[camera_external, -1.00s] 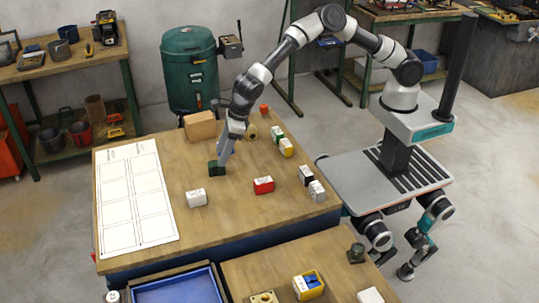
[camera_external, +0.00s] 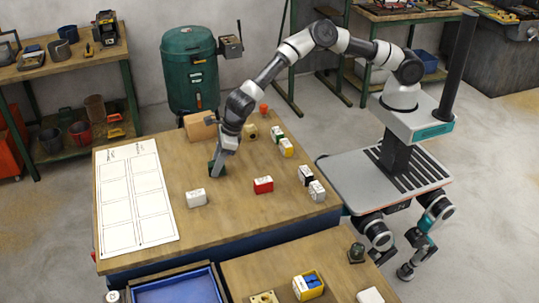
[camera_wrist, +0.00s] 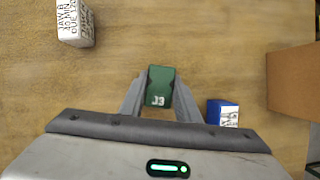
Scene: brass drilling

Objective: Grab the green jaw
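The green jaw (camera_wrist: 160,87) is a small dark green block marked "J3". It stands on the wooden table, and in the external view (camera_external: 211,168) it is partly hidden by my gripper (camera_external: 217,174). In the wrist view my gripper (camera_wrist: 161,80) has one finger on each side of the block. The fingertips are very close to its sides. I cannot tell whether they touch or press on it.
A blue block (camera_wrist: 222,113) lies close right of my gripper in the wrist view. A white block (camera_external: 196,198), a red block (camera_external: 263,185) and a brown box (camera_external: 199,126) are on the table. A white gridded sheet (camera_external: 134,196) lies at the left.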

